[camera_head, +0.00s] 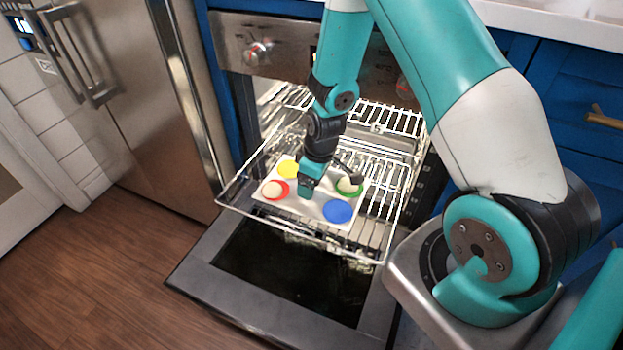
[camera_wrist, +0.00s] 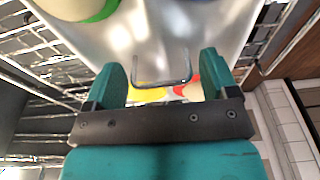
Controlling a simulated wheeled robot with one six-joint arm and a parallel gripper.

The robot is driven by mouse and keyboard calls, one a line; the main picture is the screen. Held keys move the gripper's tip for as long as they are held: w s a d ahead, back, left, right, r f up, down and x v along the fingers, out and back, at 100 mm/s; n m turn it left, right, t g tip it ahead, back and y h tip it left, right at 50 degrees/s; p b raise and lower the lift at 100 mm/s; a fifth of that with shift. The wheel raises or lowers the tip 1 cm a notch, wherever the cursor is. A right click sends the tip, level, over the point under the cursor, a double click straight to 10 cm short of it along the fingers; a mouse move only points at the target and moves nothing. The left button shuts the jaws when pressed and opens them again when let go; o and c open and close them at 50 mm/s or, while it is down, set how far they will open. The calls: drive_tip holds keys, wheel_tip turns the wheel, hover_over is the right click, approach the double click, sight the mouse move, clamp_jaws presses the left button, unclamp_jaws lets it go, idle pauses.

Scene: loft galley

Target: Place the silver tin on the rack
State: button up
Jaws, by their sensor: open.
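The silver tin (camera_head: 311,208) is a pale, flat tray with yellow, red, green and blue round spots. It appears to lie on the pulled-out oven rack (camera_head: 232,206). My gripper (camera_head: 306,190) points down over the tin's middle and hides part of it. In the wrist view my gripper (camera_wrist: 162,72) is open, its two teal fingers on either side of a thin metal loop handle (camera_wrist: 187,76) on the tin (camera_wrist: 205,30). I cannot tell whether the fingers touch it.
Pale round pieces sit on the red spot (camera_head: 273,188) and the green spot (camera_head: 347,186). The open oven door (camera_head: 300,280) lies below the rack. A steel fridge (camera_head: 150,100) stands at left, blue cabinets (camera_head: 570,100) at right. Wooden floor (camera_head: 120,270) is clear at lower left.

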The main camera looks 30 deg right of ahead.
sight(323, 192)
drive_tip(key=shift+o, duration=0.7)
drive_tip(key=shift+r, duration=0.1)
drive_tip(key=shift+r, duration=0.3)
wheel_tip(323, 192, up, 16)
drive_tip(key=s+d+p, duration=0.1)
drive_tip(key=s+p, duration=0.1)
drive_tip(key=p, duration=0.3)
drive_tip(key=shift+d+r, duration=0.25)
drive_tip(key=shift+s, duration=0.1)
drive_tip(key=shift+c, duration=0.5)
